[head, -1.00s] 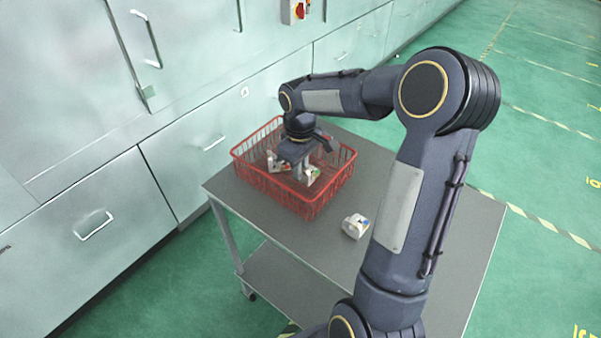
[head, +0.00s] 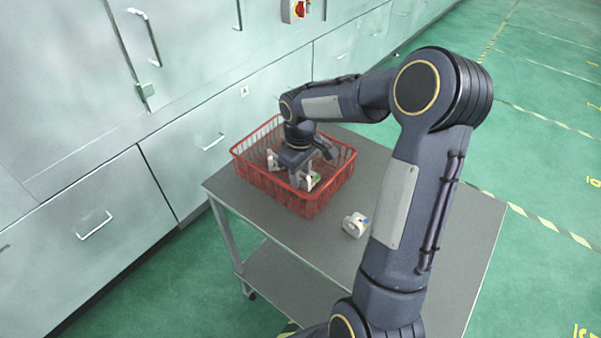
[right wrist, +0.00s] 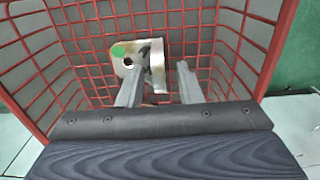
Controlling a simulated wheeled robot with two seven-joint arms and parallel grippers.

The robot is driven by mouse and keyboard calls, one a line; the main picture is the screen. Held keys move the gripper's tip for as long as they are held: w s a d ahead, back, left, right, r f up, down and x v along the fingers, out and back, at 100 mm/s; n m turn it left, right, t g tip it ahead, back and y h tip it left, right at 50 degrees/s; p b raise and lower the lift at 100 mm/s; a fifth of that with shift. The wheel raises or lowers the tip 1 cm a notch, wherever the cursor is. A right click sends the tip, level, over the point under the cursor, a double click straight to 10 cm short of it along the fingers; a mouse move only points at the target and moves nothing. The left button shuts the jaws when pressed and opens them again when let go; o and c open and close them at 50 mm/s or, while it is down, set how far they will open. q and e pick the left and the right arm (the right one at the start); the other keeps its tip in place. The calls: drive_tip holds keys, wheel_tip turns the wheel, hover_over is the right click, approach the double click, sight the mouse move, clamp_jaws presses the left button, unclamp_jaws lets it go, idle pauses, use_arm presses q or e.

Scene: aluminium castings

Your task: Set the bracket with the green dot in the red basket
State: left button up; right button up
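The bracket with the green dot (right wrist: 130,52) is a pale metal casting inside the red basket (head: 322,208). It also shows in the head view (head: 311,181), partly hidden by my right gripper. In the right wrist view my right gripper (right wrist: 158,80) reaches down into the basket. Its two fingers are apart, with the bracket's upright part between and just beyond them. A gap shows between that part and the right finger; I cannot tell whether the left finger touches the bracket. My left gripper is not in view.
Another pale piece (head: 273,160) shows in the basket's left part. Steel cabinets (head: 90,190) stand behind the cart. The cart's right side is clear.

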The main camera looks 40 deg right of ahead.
wheel_tip(320, 180, up, 12)
drive_tip(key=s+a+f+m+t+y, duration=0.1)
drive_tip(key=s+a+m+t+y, duration=0.1)
drive_tip(key=s+a, duration=0.5)
drive_tip(key=s+a+f+m+t+y, duration=0.1)
drive_tip(key=s+a+m+t, duration=0.2)
drive_tip(key=s+a, duration=0.4)
drive_tip(key=s, duration=0.6)
drive_tip(key=shift+s+t+y, duration=0.3)
drive_tip(key=shift+s+y, duration=0.05)
drive_tip(key=shift+y, duration=0.05)
